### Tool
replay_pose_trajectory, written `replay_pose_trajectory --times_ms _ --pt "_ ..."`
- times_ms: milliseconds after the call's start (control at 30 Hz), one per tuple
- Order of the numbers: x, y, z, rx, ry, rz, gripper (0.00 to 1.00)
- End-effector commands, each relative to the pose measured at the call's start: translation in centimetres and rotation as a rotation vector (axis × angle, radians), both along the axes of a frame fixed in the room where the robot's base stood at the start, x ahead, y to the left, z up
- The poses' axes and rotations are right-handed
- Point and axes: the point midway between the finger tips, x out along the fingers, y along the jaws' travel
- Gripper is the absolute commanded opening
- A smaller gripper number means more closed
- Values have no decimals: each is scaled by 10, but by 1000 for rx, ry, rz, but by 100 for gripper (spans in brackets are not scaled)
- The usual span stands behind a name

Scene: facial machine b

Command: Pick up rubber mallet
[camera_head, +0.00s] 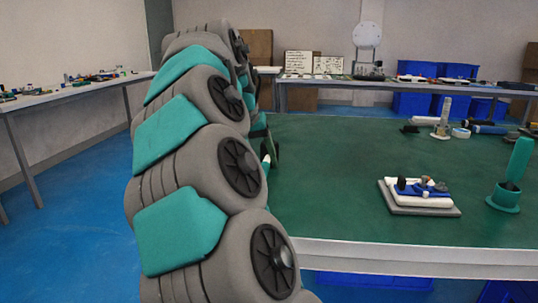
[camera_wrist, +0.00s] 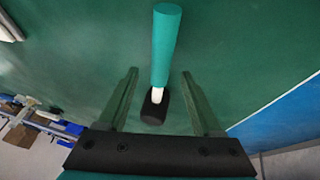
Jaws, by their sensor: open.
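The rubber mallet (camera_wrist: 165,45) lies on the green table top (camera_wrist: 235,60) in the wrist view. It has a teal handle pointing away from me, a short white neck and a black head (camera_wrist: 154,108). My gripper (camera_wrist: 160,72) is open, with one finger on each side of the mallet in the picture. The head and neck show between the fingers, and the handle reaches past the fingertips. I see no contact, and the height above the table is hard to judge.
In the head view, a white-and-blue device on a grey plate (camera_head: 425,208) and a teal upright cylinder on a round base (camera_head: 506,197) stand on the table's right side. Several tools lie at its far right. The table middle is clear.

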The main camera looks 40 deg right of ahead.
Motion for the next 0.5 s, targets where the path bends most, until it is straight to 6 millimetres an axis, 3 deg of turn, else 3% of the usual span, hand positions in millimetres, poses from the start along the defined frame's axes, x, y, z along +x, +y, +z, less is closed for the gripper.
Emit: replay_pose_trajectory --times_ms 133,367,500 --pt "2 -8 -19 2 5 -3 67" --pt "3 -10 -22 -1 1 1 67" --pt "3 -10 -22 0 2 1 55"
